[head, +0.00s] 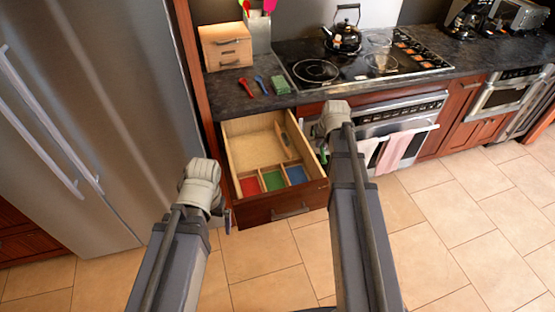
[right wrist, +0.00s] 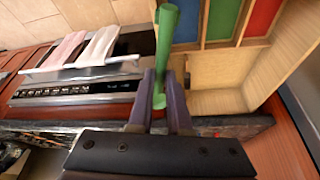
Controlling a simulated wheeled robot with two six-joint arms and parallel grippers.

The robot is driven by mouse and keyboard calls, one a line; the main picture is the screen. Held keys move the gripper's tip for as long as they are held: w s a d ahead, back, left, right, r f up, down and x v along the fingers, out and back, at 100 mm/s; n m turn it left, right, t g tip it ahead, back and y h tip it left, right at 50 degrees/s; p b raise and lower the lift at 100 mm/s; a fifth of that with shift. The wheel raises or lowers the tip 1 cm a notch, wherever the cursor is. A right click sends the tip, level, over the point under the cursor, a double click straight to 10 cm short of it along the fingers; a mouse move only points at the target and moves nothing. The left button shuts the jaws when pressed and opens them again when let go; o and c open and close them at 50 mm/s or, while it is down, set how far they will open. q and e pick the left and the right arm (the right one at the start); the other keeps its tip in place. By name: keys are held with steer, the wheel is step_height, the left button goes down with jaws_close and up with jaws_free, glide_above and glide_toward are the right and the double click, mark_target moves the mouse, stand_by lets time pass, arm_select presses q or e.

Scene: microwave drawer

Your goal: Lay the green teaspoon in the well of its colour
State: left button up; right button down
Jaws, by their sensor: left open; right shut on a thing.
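My right gripper (right wrist: 166,88) is shut on the green teaspoon (right wrist: 166,35), which stands out lengthwise between the fingers in the right wrist view. In the head view this gripper (head: 322,144) is at the right side wall of the open drawer (head: 284,203); the spoon is mostly hidden there. The drawer's front holds a red well (head: 249,186), a green well (head: 272,180) and a blue well (head: 296,174), all looking empty. In the right wrist view the green well (right wrist: 222,18) lies right of the spoon. My left gripper (head: 228,218) is open, left of the drawer front.
A red spoon (head: 243,87), a blue spoon (head: 261,83) and a green block (head: 281,85) lie on the dark counter (head: 230,96). The oven (head: 400,115) with hanging towels (head: 395,152) is right of the drawer. The fridge (head: 90,110) stands left. The drawer's back compartment has bare space.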

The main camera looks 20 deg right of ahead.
steer(key=w+a+f+n+y+b, duration=0.1)
steer(key=w+a+f+n+b, duration=0.1)
steer(key=a, duration=1.3)
steer(key=shift+w+f+n, duration=0.15)
steer(key=shift+f+n, duration=0.25)
steer(key=shift+f, duration=0.3)
steer(key=shift+f+b, duration=0.15)
steer(key=shift+b, duration=0.3)
step_height(320, 180, down, 15)
steer(key=b, duration=1.4)
steer(key=shift+b, duration=0.35)
steer(key=shift+r, duration=0.2)
steer(key=c, duration=0.8)
jaws_free()
step_height(320, 180, up, 12)
steer(key=p, duration=1.2)
